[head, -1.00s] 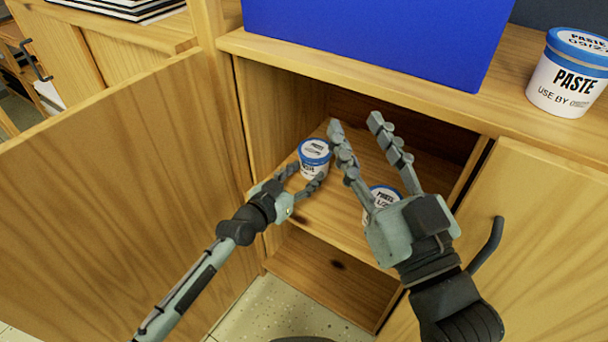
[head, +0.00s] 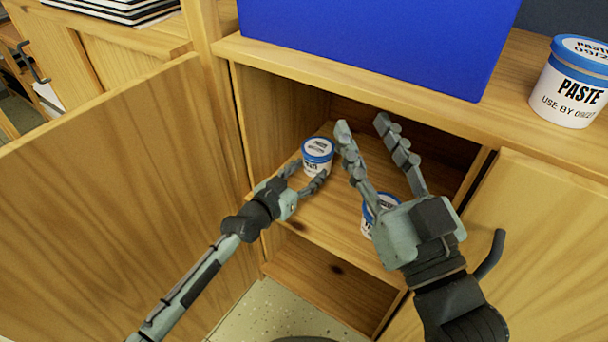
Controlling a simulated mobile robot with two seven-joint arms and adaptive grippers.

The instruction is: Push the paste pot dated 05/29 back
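Two white paste pots with blue lids stand inside the open cabinet on its shelf (head: 330,225). The rear pot (head: 318,153) is upright near the left wall; its label is too small to read. My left gripper (head: 306,174) is open, its two fingers apart at the near side of this pot and seemingly touching it. The front pot (head: 368,218) is mostly hidden behind my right gripper, so its date cannot be read. My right gripper (head: 362,122) is open and empty, its fingers spread above the shelf, to the right of the rear pot.
A larger-looking paste pot (head: 570,85) stands on the cabinet top beside a blue box (head: 375,40). The open left door (head: 120,200) and right door (head: 540,230) flank the opening. Shelf space behind the rear pot looks clear.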

